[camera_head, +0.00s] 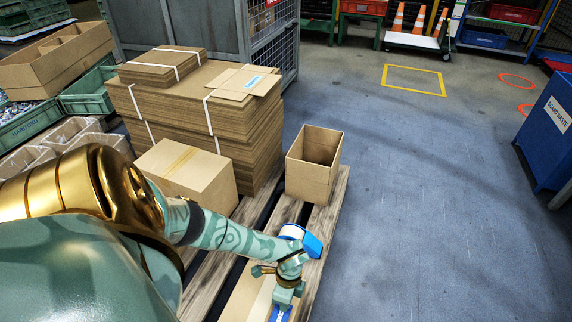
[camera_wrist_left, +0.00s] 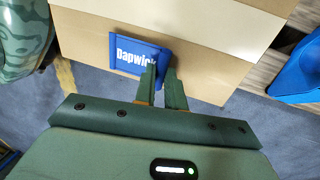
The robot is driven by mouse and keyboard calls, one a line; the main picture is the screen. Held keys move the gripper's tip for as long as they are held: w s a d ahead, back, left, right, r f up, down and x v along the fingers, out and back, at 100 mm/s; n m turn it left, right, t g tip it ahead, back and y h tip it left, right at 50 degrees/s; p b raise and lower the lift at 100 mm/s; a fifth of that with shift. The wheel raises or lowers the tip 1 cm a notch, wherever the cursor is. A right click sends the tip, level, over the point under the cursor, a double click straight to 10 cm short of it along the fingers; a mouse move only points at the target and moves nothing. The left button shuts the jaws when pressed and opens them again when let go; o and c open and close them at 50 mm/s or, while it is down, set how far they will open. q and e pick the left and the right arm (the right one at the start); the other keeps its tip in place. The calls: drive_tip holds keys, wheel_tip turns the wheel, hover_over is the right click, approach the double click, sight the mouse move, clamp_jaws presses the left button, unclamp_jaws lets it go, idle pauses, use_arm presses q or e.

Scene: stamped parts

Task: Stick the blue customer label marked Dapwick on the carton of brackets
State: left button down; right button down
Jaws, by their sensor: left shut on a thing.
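The blue label (camera_wrist_left: 140,55) with white "Dapwick" lettering lies flat in front of the side of a tan taped carton (camera_wrist_left: 88,42) in the left wrist view. My left gripper (camera_wrist_left: 161,72) is shut on the label's right part, and its fingers hide the end of the word. I cannot tell whether the label touches the carton. The carton's contents are not visible. My right gripper is not in view.
An open empty carton (camera_head: 312,170), a closed carton (camera_head: 186,175) and strapped flat cardboard (camera_head: 170,105) stand behind on the pallet (camera_head: 335,195). A blue and white object (camera_head: 312,244) is close by my left wrist. Floor at right is clear up to the blue bin (camera_head: 550,135).

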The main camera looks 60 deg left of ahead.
use_arm(q)
drive_tip(key=shift+f, duration=0.4)
idle(0.7)
idle(0.3)
drive_tip(key=c, duration=1.4)
unclamp_jaws()
drive_tip(key=shift+w+a, duration=0.1)
